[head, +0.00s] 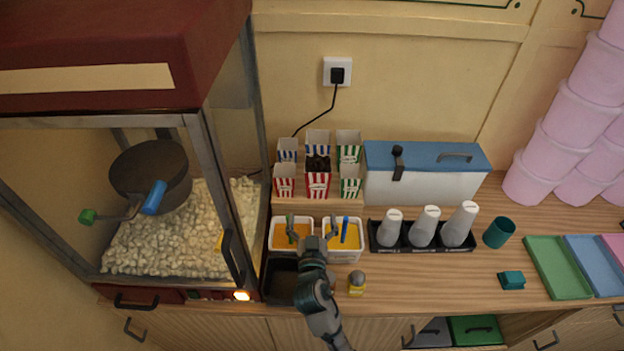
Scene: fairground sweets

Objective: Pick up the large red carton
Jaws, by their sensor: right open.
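The large red carton (318,187) is red-and-white striped and stands upright in the front row of the stepped rack, in the middle. Its opening looks dark. A smaller red-striped carton (284,183) stands to its left and a green-striped carton (350,186) to its right. My left gripper is not in view.
Blue- and green-striped cartons (317,143) stand behind. The popcorn machine (190,245) blocks the left. A yellow shaker (356,285) stands beside my forearm.

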